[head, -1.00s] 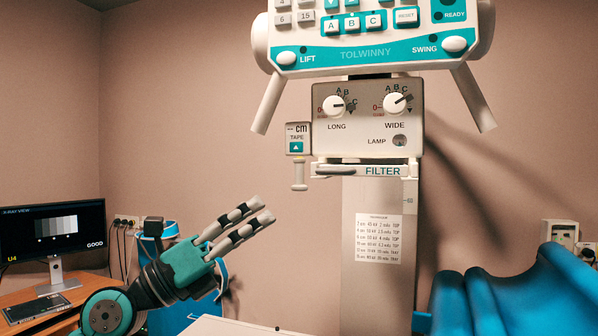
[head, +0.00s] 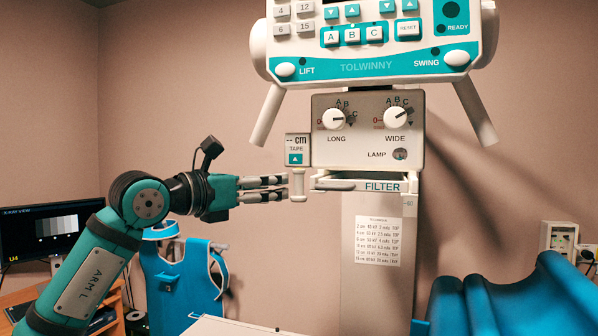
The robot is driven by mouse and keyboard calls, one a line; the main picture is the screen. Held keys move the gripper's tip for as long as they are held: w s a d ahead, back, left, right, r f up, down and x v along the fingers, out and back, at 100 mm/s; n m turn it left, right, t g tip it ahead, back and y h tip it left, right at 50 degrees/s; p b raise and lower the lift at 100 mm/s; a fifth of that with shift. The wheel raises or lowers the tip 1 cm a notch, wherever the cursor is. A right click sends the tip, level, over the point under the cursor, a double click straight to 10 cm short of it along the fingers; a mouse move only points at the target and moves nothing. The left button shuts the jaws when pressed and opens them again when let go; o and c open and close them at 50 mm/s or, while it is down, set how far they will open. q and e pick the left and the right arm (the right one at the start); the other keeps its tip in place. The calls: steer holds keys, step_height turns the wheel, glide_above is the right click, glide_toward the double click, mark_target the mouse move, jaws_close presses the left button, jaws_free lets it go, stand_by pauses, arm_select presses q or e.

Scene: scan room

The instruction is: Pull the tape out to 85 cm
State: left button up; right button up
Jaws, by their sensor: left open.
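The tape unit (head: 297,150) is a small pale box on the left side of the collimator head, marked "-- cm" and "TAPE" with a teal arrow button. Its pale pull handle (head: 298,186) hangs just below the box, so the tape looks drawn in. My left gripper (head: 286,188) is open and points right, with its fingertips just left of the handle at about its height. I cannot tell whether they touch it. My right gripper is not in view.
The collimator head (head: 367,130) has LONG and WIDE knobs, with a FILTER slot (head: 383,186) below. The control panel (head: 370,68) with angled handles is above. A blue apron (head: 180,285) hangs lower left, near a monitor (head: 50,236). Blue cushions (head: 520,300) are lower right.

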mark_target(295, 183)
arm_select(q)
steer(key=p+x, duration=0.3)
steer(key=x, duration=0.4)
steer(key=shift+w+d+r, duration=0.1)
steer(key=shift+w+d, duration=0.4)
jaws_close()
steer(key=shift+w+d, duration=0.15)
steer(key=shift+w+f, duration=0.1)
steer(key=shift+f, duration=0.15)
